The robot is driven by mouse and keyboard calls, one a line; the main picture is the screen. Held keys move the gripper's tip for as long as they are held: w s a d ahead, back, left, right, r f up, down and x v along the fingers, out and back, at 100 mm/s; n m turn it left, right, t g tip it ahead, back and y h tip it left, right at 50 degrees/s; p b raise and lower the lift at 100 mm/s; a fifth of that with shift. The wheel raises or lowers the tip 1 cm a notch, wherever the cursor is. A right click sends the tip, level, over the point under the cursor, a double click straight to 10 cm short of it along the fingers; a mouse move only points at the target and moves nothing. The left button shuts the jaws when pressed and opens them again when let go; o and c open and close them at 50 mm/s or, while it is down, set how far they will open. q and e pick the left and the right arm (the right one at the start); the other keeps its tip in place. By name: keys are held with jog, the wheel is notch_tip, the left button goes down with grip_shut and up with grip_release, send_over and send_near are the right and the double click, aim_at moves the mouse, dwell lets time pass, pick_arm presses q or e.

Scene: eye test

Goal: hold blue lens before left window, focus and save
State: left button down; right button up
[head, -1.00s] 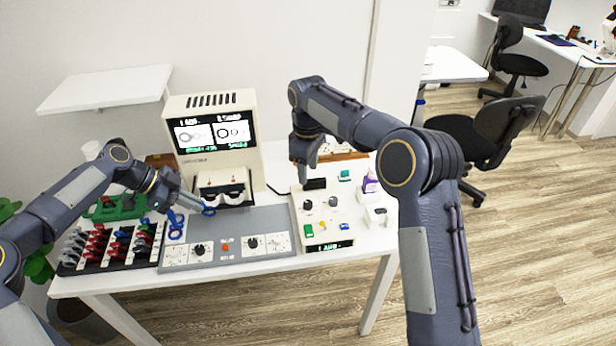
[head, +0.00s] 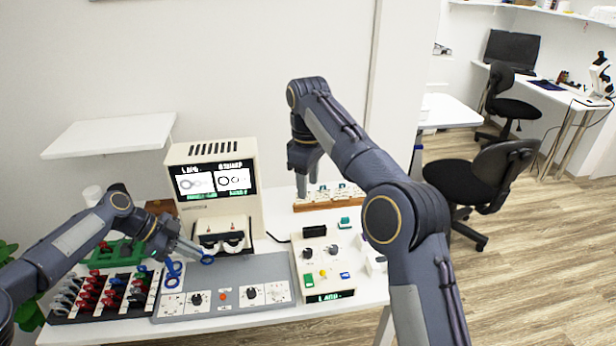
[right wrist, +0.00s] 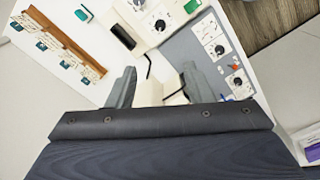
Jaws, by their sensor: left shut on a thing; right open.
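A blue ring lens (head: 207,259) is held by my left gripper (head: 198,254), which is shut on it. The lens is in front of the cream viewer's left window (head: 208,247), a little below it; I cannot tell whether it lines up. The viewer's screen (head: 213,180) shows two ring pictures. My right gripper (head: 308,186) is open and empty, above and behind the white control box (head: 316,264). The right wrist view shows its two fingers apart (right wrist: 158,88).
The control box has knobs, a green button (head: 309,280), a yellow one (head: 323,273) and a blue one (head: 345,275). A black rack (head: 62,317) with red, blue and grey lenses is at left. A wooden card holder (head: 312,207) stands behind. A shelf (head: 110,135) hangs above left.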

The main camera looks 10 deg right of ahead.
jog(key=shift+r, duration=0.65)
dwell(1.0)
jog(key=m, duration=1.3)
send_over(308, 251)
notch_tip(308, 251, down, 12)
notch_tip(308, 251, down, 12)
jog(key=shift+f, duration=0.1)
jog(key=shift+c, duration=0.5)
jog(key=c, duration=0.9)
